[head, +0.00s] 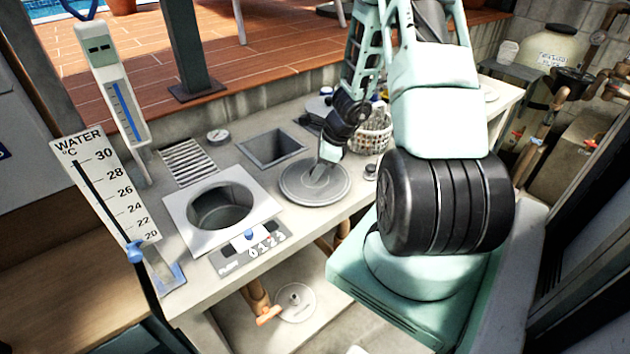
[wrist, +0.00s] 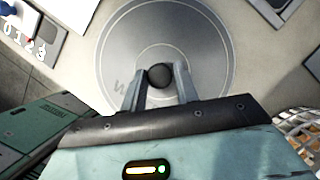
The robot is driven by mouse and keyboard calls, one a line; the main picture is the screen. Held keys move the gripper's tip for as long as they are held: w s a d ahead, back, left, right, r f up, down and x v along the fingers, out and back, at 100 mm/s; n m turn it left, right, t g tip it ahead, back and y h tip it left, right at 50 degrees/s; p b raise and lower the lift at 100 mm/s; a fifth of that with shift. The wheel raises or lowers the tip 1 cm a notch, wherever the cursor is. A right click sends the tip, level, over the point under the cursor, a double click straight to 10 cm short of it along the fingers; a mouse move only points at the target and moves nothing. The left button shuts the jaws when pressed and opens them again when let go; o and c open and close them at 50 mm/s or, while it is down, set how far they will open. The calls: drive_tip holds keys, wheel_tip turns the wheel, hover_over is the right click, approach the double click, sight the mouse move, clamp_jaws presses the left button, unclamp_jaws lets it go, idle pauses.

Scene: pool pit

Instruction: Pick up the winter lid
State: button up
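The winter lid (head: 297,190) is a round grey disc lying flat on the counter. In the wrist view the lid (wrist: 118,50) fills the upper middle, with a dark round knob (wrist: 160,75) at its centre and a partly hidden word starting with W. My gripper (head: 320,172) reaches down over the lid from behind. In the wrist view my gripper (wrist: 160,82) has one finger on each side of the knob. The fingers are apart and very close to the knob; whether they press on it I cannot tell.
Left of the lid are a square plate with a round opening (head: 178,217) and a number panel (head: 247,254). Behind are a square recess (head: 255,161), a grate (head: 187,172) and a gauge (head: 217,137). A white basket (head: 372,140) stands right. Another disc (head: 295,302) lies below the counter.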

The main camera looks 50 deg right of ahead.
clamp_jaws()
wheel_tip(320, 180, up, 10)
drive_tip(key=p, duration=0.1)
drive_tip(key=shift+a, duration=0.1)
idle(0.4)
